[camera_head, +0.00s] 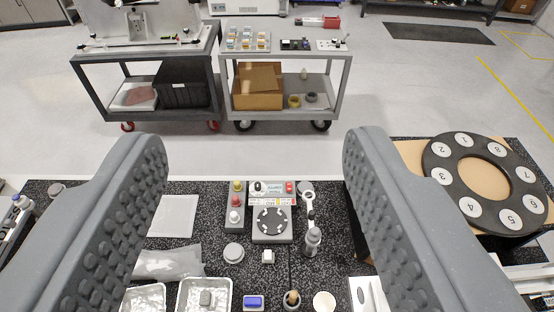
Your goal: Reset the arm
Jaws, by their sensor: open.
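My gripper (256,172) is open. Its two grey, studded fingers reach in from the left and right sides of the head camera view, wide apart. Nothing is between them at the fingertips. Beyond and below them lies a black speckled bench top (330,190) with small items on it. The gripper appears to be above the bench and touches nothing that I can see. The rest of my arm is out of view.
A black numbered ring (433,163) is at right. Two carts (86,86) (345,75) stand beyond, with open floor around.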

